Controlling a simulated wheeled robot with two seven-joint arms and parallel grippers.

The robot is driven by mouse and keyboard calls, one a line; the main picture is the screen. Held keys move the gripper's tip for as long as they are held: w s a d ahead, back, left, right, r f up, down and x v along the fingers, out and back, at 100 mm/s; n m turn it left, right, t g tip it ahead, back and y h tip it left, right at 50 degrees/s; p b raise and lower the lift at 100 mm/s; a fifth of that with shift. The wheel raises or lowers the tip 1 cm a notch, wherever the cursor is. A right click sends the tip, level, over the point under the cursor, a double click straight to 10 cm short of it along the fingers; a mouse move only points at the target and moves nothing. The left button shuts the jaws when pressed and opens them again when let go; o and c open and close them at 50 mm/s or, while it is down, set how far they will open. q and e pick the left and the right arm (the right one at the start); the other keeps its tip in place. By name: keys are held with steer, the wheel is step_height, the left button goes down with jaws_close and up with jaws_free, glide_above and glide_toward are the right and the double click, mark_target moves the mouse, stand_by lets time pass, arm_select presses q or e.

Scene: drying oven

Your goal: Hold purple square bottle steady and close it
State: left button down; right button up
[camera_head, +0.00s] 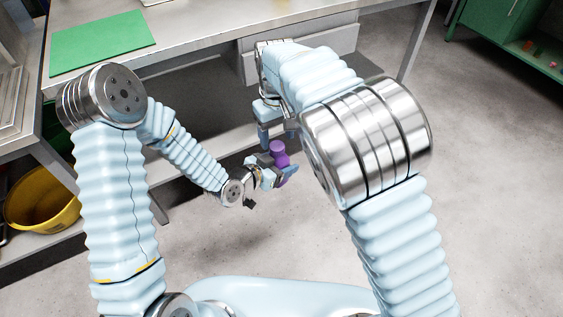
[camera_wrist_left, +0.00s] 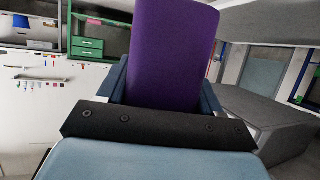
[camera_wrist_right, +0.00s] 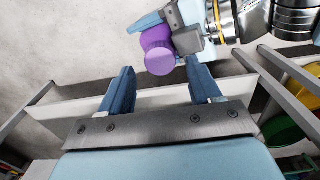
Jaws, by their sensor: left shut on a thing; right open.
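The purple bottle (camera_head: 279,158) is held in the air in front of the table, upright or nearly so. My left gripper (camera_head: 275,177) is shut on its body, which fills the middle of the left wrist view (camera_wrist_left: 168,55). My right gripper (camera_head: 278,135) is above the bottle with its fingers pointing down, open and empty. In the right wrist view the bottle's round purple top (camera_wrist_right: 160,59) shows just beyond and between the open fingertips of my right gripper (camera_wrist_right: 160,68), apparently not touched. I cannot tell whether this top is a separate cap.
A metal table (camera_head: 190,50) with a green mat (camera_head: 100,42) stands behind my grippers, with a lower shelf and a drawer unit (camera_head: 325,42). A yellow bucket (camera_head: 42,200) is at the left. A green cabinet (camera_head: 510,45) is at the far right.

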steer(key=shift+f, duration=1.3)
steer(key=shift+c, duration=0.3)
steer(key=c, duration=1)
steer(key=o, duration=1.2)
step_height(320, 180, up, 12)
